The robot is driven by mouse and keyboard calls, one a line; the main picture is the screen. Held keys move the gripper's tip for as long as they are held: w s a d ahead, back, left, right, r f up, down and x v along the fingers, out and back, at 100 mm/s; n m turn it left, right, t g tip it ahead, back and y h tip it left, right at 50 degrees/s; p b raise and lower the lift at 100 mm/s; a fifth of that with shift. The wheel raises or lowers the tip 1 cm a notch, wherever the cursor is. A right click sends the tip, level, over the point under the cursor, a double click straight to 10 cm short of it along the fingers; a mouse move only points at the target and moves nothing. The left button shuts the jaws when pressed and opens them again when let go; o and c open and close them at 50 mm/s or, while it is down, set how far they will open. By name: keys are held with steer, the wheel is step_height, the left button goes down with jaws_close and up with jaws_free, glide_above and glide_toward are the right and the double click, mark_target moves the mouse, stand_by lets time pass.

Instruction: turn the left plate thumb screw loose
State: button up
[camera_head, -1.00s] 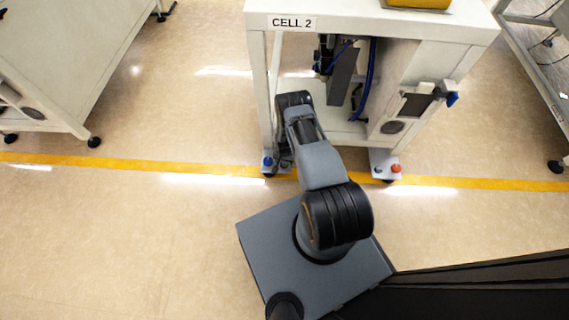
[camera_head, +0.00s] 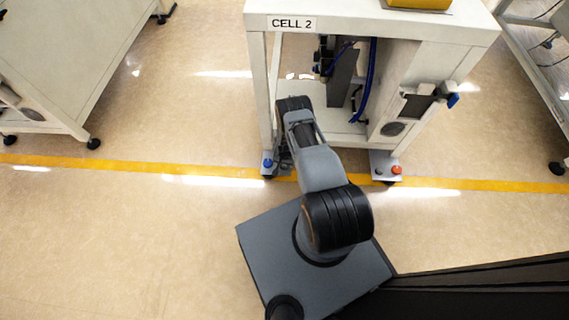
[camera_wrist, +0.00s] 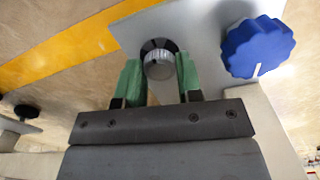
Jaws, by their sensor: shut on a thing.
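The left plate thumb screw (camera_wrist: 159,65) is a knurled metal head with a dark ring behind it, in the upper middle of the wrist view. My gripper (camera_wrist: 158,78) has its two green-padded fingers on either side of the screw head and is shut on it. The screw sits on the grey left plate (camera_wrist: 200,40). In the head view this plate (camera_head: 268,173) is at the foot of the stand's left leg, and my arm's end hides the screw there.
A blue lobed knob (camera_wrist: 257,47) stands on the same plate, right of the screw and close to my right finger. The right foot plate (camera_head: 384,160) carries a dark knob and an orange knob (camera_head: 396,169). The CELL 2 stand (camera_head: 370,25) rises above my wrist.

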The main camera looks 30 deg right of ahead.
steer(key=shift+c, duration=0.4)
steer(key=shift+n, duration=0.3)
steer(key=shift+f+n+b, duration=0.15)
steer(key=shift+n+b, duration=0.75)
steer(key=n+b, duration=0.2)
steer(key=n, duration=0.3)
steer(key=shift+b, duration=0.4)
steer(key=n+b, duration=0.1)
steer(key=n, duration=0.4)
steer(key=shift+b, duration=0.35)
steer(key=shift+n+b, duration=0.55)
steer(key=shift+n, duration=1.25)
steer(key=o, duration=0.9)
